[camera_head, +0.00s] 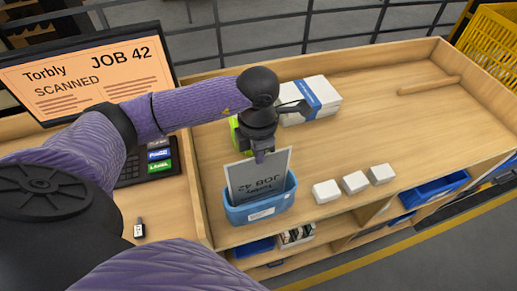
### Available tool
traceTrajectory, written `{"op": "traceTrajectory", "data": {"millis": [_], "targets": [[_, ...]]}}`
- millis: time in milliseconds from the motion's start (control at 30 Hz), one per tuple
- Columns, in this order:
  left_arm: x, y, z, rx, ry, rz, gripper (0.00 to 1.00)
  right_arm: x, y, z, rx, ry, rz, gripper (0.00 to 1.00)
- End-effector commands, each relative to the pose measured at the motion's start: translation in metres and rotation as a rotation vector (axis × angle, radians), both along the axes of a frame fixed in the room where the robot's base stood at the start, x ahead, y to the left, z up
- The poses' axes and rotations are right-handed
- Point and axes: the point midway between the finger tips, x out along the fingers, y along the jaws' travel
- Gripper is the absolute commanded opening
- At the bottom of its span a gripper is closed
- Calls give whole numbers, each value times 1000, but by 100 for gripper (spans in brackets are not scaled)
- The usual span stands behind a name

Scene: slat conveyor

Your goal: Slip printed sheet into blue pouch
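A grey printed sheet (258,172) stands upright, slightly tilted, with its lower part inside the blue pouch (262,210). Its text reads JOB 42 upside down. The pouch is an open-topped blue holder with a white label, near the front edge of the bench. My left gripper (262,156) points down at the sheet's top edge, and its fingers look closed on it. The sheet's lower edge is hidden by the pouch's front wall. My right gripper is not in view.
Several small white boxes (354,182) sit right of the pouch. A white and blue box (310,100) and a green item (234,134) lie behind. A monitor (90,75) and keypad (150,165) stand left. The bench's right side is mostly clear, except a wooden bar (430,85).

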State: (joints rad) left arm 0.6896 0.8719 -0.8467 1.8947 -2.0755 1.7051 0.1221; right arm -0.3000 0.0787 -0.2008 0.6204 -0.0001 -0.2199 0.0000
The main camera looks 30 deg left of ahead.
Motion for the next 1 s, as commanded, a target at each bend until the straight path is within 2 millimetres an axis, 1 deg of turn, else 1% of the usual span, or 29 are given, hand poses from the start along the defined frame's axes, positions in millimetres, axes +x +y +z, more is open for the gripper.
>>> {"op": "traceTrajectory", "data": {"millis": [133, 167, 200, 267, 300, 333, 367, 1000], "targets": [[0, 0, 1, 0, 0, 0, 0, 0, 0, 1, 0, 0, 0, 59], [0, 0, 1, 0, 0, 0, 3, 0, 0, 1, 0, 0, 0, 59], [0, 0, 1, 0, 0, 0, 12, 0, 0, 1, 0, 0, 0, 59], [0, 0, 1, 0, 0, 0, 24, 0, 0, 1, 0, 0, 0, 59], [0, 0, 1, 0, 0, 0, 33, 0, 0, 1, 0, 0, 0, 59], [0, 0, 1, 0, 0, 0, 39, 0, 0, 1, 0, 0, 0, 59], [0, 0, 1, 0, 0, 0, 42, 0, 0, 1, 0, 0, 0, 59], [0, 0, 2, 0, 0, 0, 42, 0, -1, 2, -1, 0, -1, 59]]}}
